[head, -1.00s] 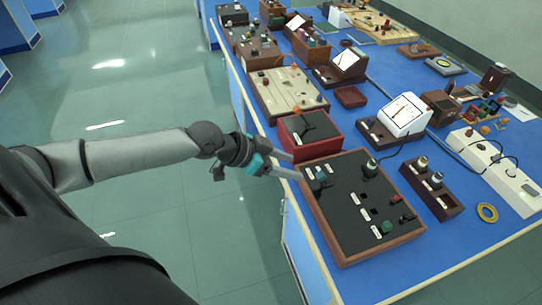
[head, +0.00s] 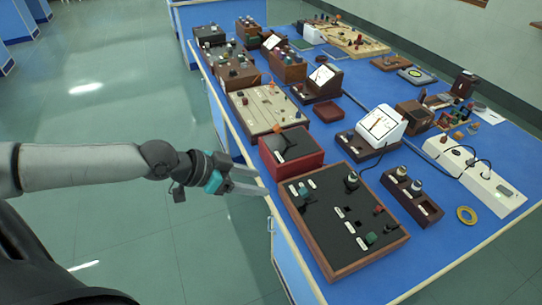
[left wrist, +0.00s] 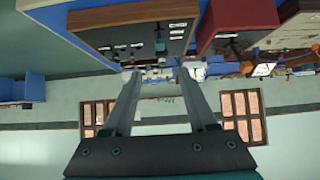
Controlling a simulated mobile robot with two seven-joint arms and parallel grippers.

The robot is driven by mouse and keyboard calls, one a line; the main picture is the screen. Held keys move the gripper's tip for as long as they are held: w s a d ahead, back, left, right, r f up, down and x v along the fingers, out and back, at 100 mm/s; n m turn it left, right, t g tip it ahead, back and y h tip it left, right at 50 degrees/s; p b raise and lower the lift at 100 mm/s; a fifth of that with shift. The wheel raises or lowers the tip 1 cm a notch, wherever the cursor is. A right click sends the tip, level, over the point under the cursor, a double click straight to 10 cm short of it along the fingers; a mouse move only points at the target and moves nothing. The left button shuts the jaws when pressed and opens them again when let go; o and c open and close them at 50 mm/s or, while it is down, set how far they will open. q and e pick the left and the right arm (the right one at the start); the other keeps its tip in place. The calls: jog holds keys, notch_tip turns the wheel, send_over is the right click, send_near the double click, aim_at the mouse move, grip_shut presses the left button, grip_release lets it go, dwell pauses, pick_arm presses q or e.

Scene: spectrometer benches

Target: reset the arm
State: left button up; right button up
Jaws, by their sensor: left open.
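A wooden-framed black panel (head: 338,218) with knobs, terminals and white labels lies at the front of the bench. This panel also shows in the left wrist view (left wrist: 120,35). My right gripper does not show.
The blue bench (head: 450,245) holds a white meter (head: 382,124), a white power strip (head: 476,172), a yellow ring (head: 466,215) and several wooden instrument boxes. Open green floor (head: 120,115) lies left of the bench.

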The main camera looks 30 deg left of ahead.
pick_arm(q)
jog(key=a+f+n+y+b, duration=0.1)
jog(key=a+f+n+y, duration=0.1)
jog(key=a+f, duration=0.55)
jog(key=a+f+n+y+b, duration=0.1)
jog(key=a+f+n+y, duration=0.2)
jog(key=f, duration=0.8)
jog(key=s+a+f+y, duration=0.1)
jog(key=s+a+f, duration=0.1)
jog(key=s+f, duration=0.6)
jog(key=s+d+f+g+y+b, duration=0.1)
jog(key=s+d+f+g, duration=0.15)
jog(key=s+f, duration=0.45)
jog(key=s+d+f+g+b, duration=0.1)
jog(key=s+d+f, duration=0.25)
jog(key=f, duration=0.45)
jog(key=s+d+f+g, duration=0.1)
jog(key=s+d+f, duration=0.2)
jog(key=s+d, duration=0.3)
jog(key=s+d+f+g, duration=0.2)
jog(key=s+d+f, duration=0.2)
jog(key=s, duration=0.5)
jog(key=shift+s+d+f+h+b, duration=0.15)
jog(key=shift+s+d+h+b, duration=0.25)
jog(key=shift+d, duration=0.7)
jog(key=shift+w+g, duration=0.1)
jog(key=shift+g, duration=0.15)
dwell(1.0)
